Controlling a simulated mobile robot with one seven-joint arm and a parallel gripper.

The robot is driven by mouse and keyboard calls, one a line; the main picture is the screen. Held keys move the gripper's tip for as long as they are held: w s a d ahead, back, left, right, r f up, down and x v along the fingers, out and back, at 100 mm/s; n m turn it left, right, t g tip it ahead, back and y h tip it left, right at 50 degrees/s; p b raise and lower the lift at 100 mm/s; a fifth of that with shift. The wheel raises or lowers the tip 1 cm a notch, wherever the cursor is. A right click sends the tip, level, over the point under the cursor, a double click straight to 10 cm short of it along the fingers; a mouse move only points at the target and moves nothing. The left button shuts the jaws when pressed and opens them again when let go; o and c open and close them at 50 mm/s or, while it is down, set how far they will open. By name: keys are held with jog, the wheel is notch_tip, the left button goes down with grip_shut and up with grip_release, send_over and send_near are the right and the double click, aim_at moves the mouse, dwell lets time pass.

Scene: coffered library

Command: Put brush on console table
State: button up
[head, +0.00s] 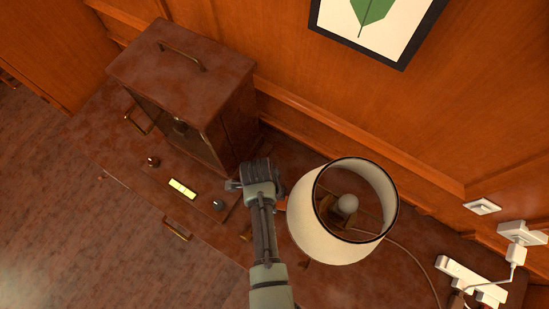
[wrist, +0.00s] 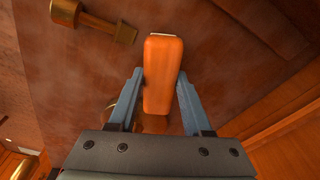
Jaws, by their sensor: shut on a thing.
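My gripper (head: 258,188) is over the console table (head: 102,132), between the lantern-like case and the lamp. In the wrist view my gripper (wrist: 160,76) has its two blue-grey fingers on either side of an orange, rounded bar, which I take to be the brush (wrist: 163,60). The fingers are shut on it. A thin pale edge shows at its far end; bristles cannot be made out. In the head view my gripper and arm mostly hide the brush. Brown table surface lies behind it in the wrist view; whether it touches is unclear.
A brown glass-fronted case (head: 225,115) stands at the left of my gripper. A cream lamp (head: 320,235) stands close at the right. Small knobs (head: 218,204) and a yellow-green block (head: 182,188) are on the table's left part. A power strip (head: 470,282) lies at the far right.

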jog(key=shift+w+d+f, duration=0.1)
jog(key=shift+w+f, duration=0.05)
jog(key=o, duration=1.2)
jog(key=r, duration=0.4)
jog(key=a+r, duration=0.1)
jog(key=r, duration=0.7)
jog(key=shift+w+a, duration=0.15)
jog(key=shift+a, duration=0.2)
jog(key=shift+f, duration=0.1)
